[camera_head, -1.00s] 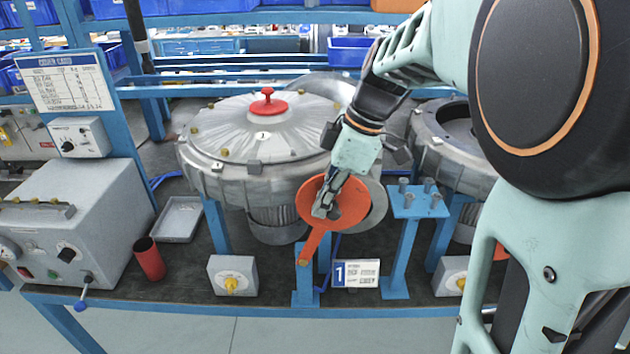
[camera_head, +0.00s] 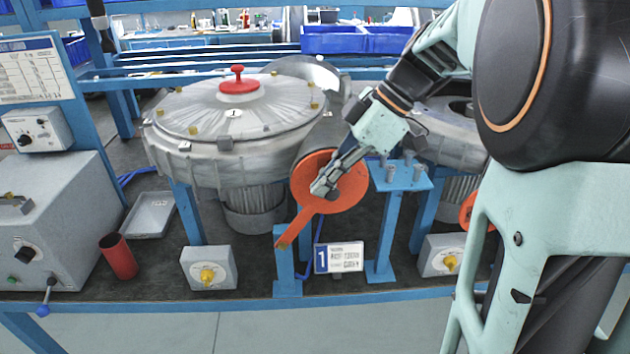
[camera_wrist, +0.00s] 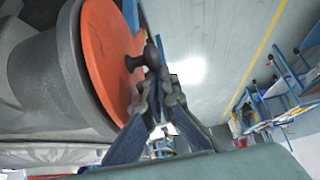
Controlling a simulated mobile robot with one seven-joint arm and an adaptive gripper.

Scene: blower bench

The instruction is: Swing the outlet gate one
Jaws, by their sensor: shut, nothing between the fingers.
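The orange outlet gate (camera_head: 343,190) of blower one is a round disc on a lever that leans up and right from a blue post (camera_head: 287,270). In the wrist view the disc (camera_wrist: 103,60) lies over most of the grey outlet mouth (camera_wrist: 72,75), whose rim shows along one side. A black knob (camera_wrist: 145,57) stands out from the disc. My gripper (camera_head: 322,189) is in front of the disc. In the wrist view its fingertips (camera_wrist: 160,88) are shut and empty, right beside the knob; I cannot tell whether they touch it.
Blower one (camera_head: 235,115) with a red-handled lid stands behind. A blue stand with pegs (camera_head: 400,177) is close right of the gate. A number 1 card (camera_head: 339,257) stands below. A control box (camera_head: 208,268), red cup (camera_head: 118,257) and grey tray (camera_head: 150,215) are to the left.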

